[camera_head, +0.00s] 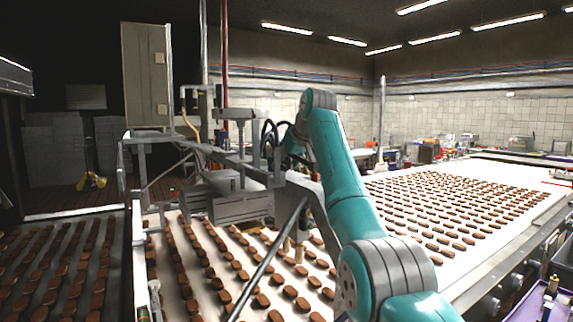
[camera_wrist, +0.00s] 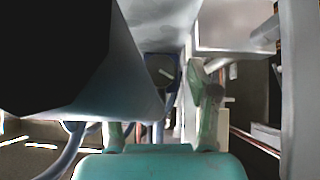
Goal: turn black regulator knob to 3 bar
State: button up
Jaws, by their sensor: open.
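In the wrist view my gripper (camera_wrist: 158,112) is open, its two pale green fingers rising from the teal palm. A small dark round part with a pale line across it (camera_wrist: 163,72) shows between and beyond the fingers. I cannot tell if it is the regulator's gauge or its knob. A large pale part and a black shape cover the upper left and hide part of the left finger. The black regulator knob cannot be clearly made out.
White conveyors with rows of brown biscuits run below (camera_head: 195,300) and to the right (camera_head: 470,195). A grey cabinet (camera_head: 146,75) stands on the frame at left. Blue hoses (camera_wrist: 75,145) and pale machine parts crowd close around my gripper, leaving little free room.

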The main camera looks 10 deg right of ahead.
jog(key=shift+w+f, duration=0.1)
jog(key=shift+c, duration=0.3)
grip_shut()
jog(key=shift+d+y, duration=0.15)
jog(key=shift+y, duration=0.25)
jog(key=shift+m+g+y, duration=0.4)
jog(key=shift+m+y, duration=0.2)
jog(key=shift+y, duration=0.1)
jog(key=shift+o, duration=0.3)
grip_release()
